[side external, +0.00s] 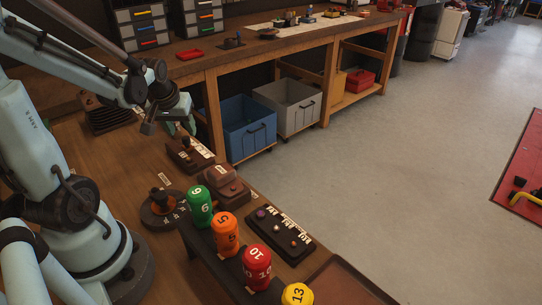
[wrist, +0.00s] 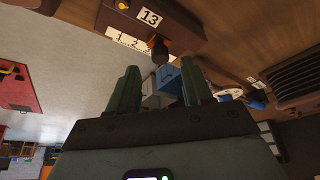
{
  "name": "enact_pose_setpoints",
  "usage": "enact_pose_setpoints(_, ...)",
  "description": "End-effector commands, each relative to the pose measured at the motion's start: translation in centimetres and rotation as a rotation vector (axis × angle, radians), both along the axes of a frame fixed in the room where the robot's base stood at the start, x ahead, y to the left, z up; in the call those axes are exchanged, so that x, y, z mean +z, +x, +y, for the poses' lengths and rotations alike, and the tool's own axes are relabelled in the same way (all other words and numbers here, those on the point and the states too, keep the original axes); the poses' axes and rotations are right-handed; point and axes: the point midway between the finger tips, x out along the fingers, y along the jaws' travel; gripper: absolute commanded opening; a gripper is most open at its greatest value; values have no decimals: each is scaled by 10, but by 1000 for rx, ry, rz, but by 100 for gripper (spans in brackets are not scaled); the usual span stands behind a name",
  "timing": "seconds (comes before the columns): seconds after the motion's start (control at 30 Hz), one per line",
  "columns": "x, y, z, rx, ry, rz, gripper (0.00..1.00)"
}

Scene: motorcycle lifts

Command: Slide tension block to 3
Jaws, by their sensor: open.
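A dark brown device (side external: 186,158) with a white scale strip stands on the bench just below my gripper (side external: 182,127). In the wrist view its scale strip (wrist: 130,42) reads 1, 2, 3 from left to right, and a plate (wrist: 150,18) on it reads 13. A dark knob-like block (wrist: 159,48), apparently the tension block, is near the 3 end; its exact setting cannot be told. My gripper (wrist: 160,86) is open, with its two green fingers apart. The block appears just beyond the fingertips, and nothing is visibly held.
A brown block-shaped device (side external: 223,185), a round dial (side external: 163,207) and a black button panel (side external: 280,235) sit nearby on the bench. Numbered coloured knobs (side external: 226,232) stand in front. A blue bin (side external: 246,128) is beyond the bench.

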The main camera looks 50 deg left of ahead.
Motion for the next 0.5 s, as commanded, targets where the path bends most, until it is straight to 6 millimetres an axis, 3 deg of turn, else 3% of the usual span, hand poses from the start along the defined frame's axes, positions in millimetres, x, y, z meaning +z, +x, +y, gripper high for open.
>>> enact_pose_setpoints(0.5, 58, -18, -18, -1, 0, 0, 50)
